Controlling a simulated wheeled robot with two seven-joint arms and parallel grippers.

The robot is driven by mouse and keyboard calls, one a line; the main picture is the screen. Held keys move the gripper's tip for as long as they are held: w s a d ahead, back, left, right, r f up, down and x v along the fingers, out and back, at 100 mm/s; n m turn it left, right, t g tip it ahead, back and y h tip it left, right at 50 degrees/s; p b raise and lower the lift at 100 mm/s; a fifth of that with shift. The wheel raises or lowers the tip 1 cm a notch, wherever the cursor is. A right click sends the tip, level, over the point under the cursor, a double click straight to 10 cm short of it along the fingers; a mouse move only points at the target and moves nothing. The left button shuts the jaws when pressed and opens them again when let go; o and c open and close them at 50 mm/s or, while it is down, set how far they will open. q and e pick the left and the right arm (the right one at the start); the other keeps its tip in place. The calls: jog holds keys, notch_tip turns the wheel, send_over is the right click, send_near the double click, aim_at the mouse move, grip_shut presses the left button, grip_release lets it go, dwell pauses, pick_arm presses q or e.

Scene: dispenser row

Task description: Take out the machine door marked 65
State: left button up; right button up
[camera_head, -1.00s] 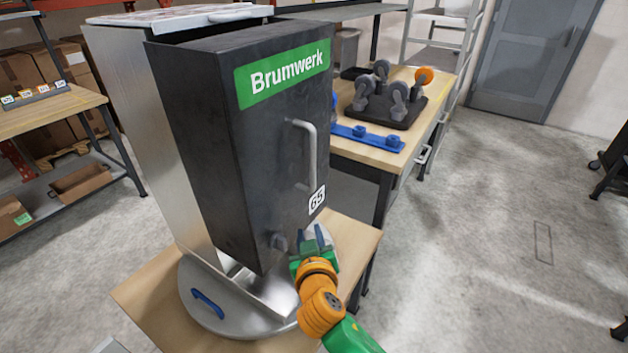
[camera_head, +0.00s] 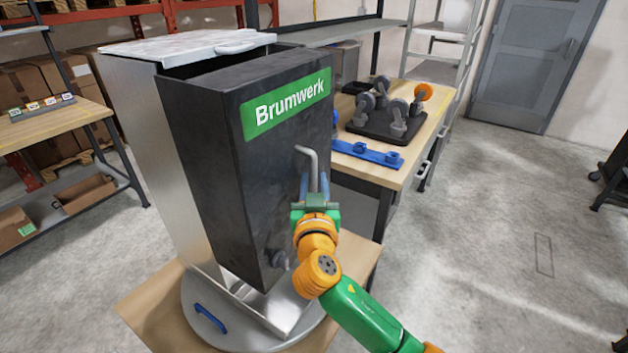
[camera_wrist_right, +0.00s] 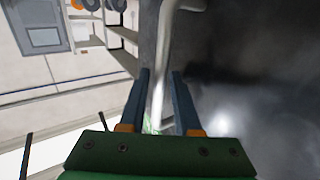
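The machine door (camera_head: 265,170) is a dark, box-like front with a green "Brumwerk" label. It stands on a machine with bare metal sides. Its grey bar handle (camera_head: 309,154) is upright near the right edge. My right gripper (camera_head: 314,182) is at the handle, with its fingers pointing up along it. In the right wrist view the two blue fingers are spread, with the handle bar (camera_wrist_right: 163,60) between them and gaps on both sides. The 65 mark is hidden behind my gripper. A dark knob (camera_head: 278,258) sits low on the door. My left gripper is out of view.
The machine stands on a round metal plate (camera_head: 255,339) with a blue handle (camera_head: 210,318), on a wooden table (camera_head: 152,318). Behind it, a bench (camera_head: 413,151) holds a black rack (camera_head: 385,130) and a blue strip (camera_head: 366,153).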

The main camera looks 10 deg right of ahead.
aim_at(314, 171)
grip_shut()
dwell(1.3)
jog(key=shift+w+r+p, duration=0.1)
jog(key=shift+r+p, duration=0.3)
jog(key=shift+r, duration=0.15)
jog(key=shift+r+p, duration=0.85)
jog(key=shift+r, duration=0.4)
jog(key=shift+f, duration=0.1)
